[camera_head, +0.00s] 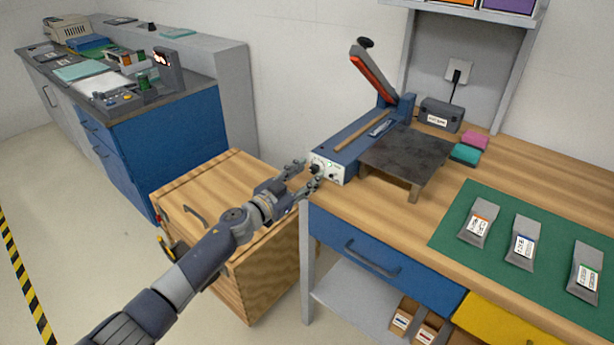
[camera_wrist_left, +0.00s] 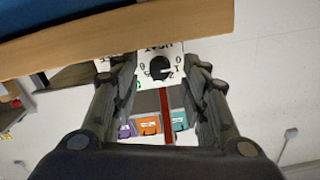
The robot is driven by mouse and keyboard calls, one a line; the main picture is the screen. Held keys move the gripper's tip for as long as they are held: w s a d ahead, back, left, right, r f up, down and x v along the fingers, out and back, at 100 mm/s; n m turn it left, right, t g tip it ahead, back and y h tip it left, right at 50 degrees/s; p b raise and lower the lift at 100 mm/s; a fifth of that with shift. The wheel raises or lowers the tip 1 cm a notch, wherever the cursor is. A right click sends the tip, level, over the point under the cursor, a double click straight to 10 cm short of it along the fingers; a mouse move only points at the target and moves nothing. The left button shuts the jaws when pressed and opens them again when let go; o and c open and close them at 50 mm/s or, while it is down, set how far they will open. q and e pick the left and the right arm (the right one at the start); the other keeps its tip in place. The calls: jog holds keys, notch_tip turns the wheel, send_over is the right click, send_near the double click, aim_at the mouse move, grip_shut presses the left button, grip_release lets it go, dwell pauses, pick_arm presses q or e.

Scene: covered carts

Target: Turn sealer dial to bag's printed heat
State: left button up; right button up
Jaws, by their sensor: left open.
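The blue sealer (camera_head: 352,146) stands on the wooden bench with its red-edged arm raised. Its white front panel carries a dark dial (camera_head: 315,169). In the left wrist view the black dial (camera_wrist_left: 158,67) sits among printed digits, with the lettering upside down; its exact setting is unclear. My left gripper (camera_head: 308,174) is open, its fingers on either side of the dial; contact cannot be told.
A dark plate (camera_head: 405,153) stands beside the sealer. Pink (camera_head: 475,139) and teal (camera_head: 464,155) blocks and a dark box (camera_head: 441,115) sit behind it. A wooden cart (camera_head: 215,174) stands below my left arm. A blue drawer (camera_head: 375,262) is under the bench.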

pick_arm(q)
jog(key=shift+w+d, duration=0.2)
jog(key=shift+w, duration=0.05)
jog(key=shift+c, duration=0.2)
grip_shut()
jog(key=shift+m, duration=0.3)
jog(key=m, duration=0.3)
jog(key=shift+m, duration=1.6)
